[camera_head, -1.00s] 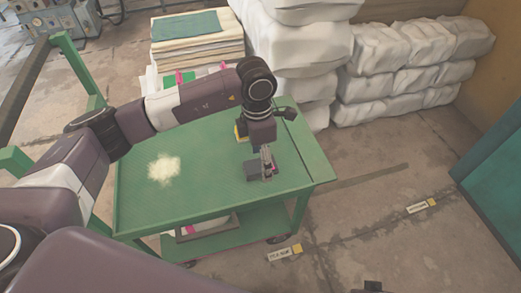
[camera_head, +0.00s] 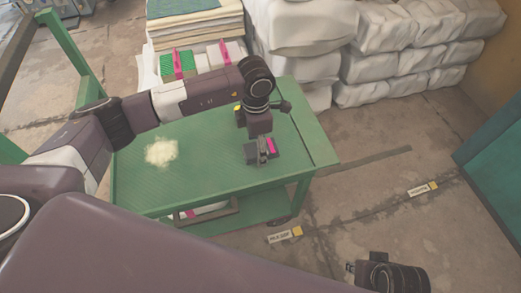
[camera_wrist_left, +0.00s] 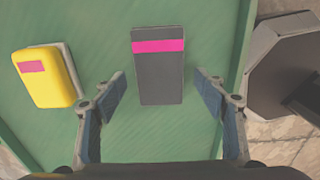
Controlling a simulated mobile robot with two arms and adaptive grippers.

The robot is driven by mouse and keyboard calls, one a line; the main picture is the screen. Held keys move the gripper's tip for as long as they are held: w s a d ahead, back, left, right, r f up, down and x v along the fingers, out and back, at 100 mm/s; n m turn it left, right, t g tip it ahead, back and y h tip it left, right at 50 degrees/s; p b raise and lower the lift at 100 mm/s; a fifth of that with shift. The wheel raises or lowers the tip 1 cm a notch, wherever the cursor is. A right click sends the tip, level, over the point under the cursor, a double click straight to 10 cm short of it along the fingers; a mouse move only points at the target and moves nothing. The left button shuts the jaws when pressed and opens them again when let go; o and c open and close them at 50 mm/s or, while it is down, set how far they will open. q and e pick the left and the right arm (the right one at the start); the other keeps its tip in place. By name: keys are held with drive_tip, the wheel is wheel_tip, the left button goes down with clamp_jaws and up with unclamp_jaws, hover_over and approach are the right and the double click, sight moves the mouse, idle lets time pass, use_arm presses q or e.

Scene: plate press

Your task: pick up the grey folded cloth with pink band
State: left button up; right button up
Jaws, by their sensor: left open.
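The grey folded cloth with pink band (camera_wrist_left: 158,85) lies flat on the green cart top. In the head view the cloth (camera_head: 279,154) is partly hidden by my left gripper (camera_head: 263,154). In the left wrist view the left gripper (camera_wrist_left: 160,84) is open and empty, with one finger on each side of the cloth and a gap on both sides. Its height above the cloth is hard to judge. Part of my right gripper (camera_head: 350,267) shows at the bottom right of the head view, away from the cart; its jaws are too small to read.
A yellow block with a pink label (camera_wrist_left: 45,78) lies left of the cloth. A pale heap (camera_head: 161,152) sits on the cart (camera_head: 205,175). Stacked cloths (camera_head: 197,38) and white sacks (camera_head: 300,40) stand behind.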

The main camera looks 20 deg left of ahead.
sight(256, 149)
use_arm(q)
drive_tip(key=c, duration=1.2)
drive_tip(key=shift+r, duration=0.1)
drive_tip(key=shift+c, duration=0.2)
